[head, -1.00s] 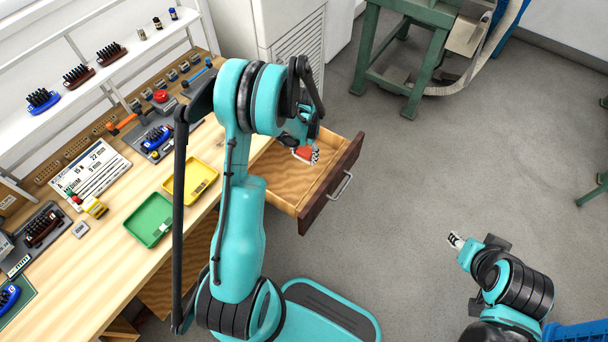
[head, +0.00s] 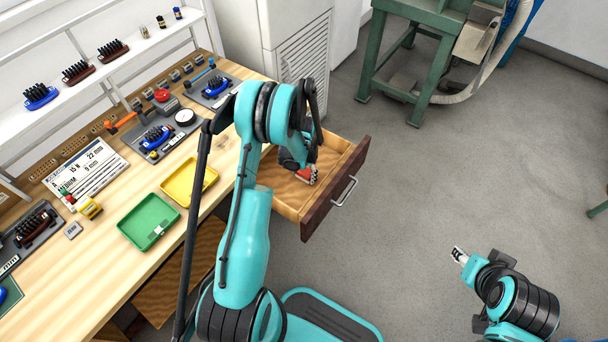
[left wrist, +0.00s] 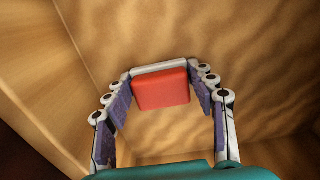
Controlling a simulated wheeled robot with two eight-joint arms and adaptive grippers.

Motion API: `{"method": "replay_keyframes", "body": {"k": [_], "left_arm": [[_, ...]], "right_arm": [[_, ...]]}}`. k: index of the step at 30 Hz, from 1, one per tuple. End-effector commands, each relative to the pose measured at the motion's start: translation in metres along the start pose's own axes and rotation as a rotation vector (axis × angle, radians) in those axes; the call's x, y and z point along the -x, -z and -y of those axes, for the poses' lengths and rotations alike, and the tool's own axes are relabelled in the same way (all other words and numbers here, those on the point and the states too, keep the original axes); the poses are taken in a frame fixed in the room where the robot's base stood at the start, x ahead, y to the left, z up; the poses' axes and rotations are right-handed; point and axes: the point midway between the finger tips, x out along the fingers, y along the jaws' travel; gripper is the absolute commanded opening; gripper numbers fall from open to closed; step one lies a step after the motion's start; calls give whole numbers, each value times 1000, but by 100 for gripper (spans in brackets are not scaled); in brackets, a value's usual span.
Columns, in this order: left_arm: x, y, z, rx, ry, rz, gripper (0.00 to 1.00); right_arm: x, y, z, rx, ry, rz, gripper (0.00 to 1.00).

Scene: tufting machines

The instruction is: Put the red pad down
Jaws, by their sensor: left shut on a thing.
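The red pad (left wrist: 162,88) is a small block with rounded edges. In the left wrist view it sits between the fingers of my left gripper (left wrist: 163,100), which is shut on it. In the head view my left gripper (head: 308,174) is inside the open wooden drawer (head: 278,186), and only a bit of the red pad (head: 304,172) shows beside the fingers. The wrist view shows wood grain behind the pad; I cannot tell whether the pad touches the drawer floor. My right gripper (head: 460,256) is over the grey floor at the right, away from the drawer, its fingers too small to read.
The drawer's walls surround my left gripper, and its dark front (head: 335,190) faces the aisle. The bench beside it holds a yellow tray (head: 176,187), a green tray (head: 133,228) and several tool blocks. A green machine frame (head: 432,70) stands at the back.

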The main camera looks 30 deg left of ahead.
Motion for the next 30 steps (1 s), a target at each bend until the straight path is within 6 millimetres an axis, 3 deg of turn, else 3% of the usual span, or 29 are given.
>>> {"method": "replay_keyframes", "body": {"k": [10, 11, 12, 13, 26, 30], "left_arm": [[-7, 0, 0, 0, 0, 0, 14], [-7, 0, 0, 0, 0, 0, 64], [-7, 0, 0, 0, 0, 1, 74], [-7, 0, 0, 0, 0, 1, 76], [-5, 0, 0, 0, 0, 0, 76], [9, 0, 0, 0, 0, 0, 76]], "right_arm": [[0, 0, 0, 0, 0, 0, 40], [0, 0, 0, 0, 0, 0, 40], [0, 0, 0, 0, 0, 0, 40], [0, 0, 0, 0, 0, 0, 40], [0, 0, 0, 0, 0, 0, 40], [4, 3, 0, 0, 0, 0, 40]]}}
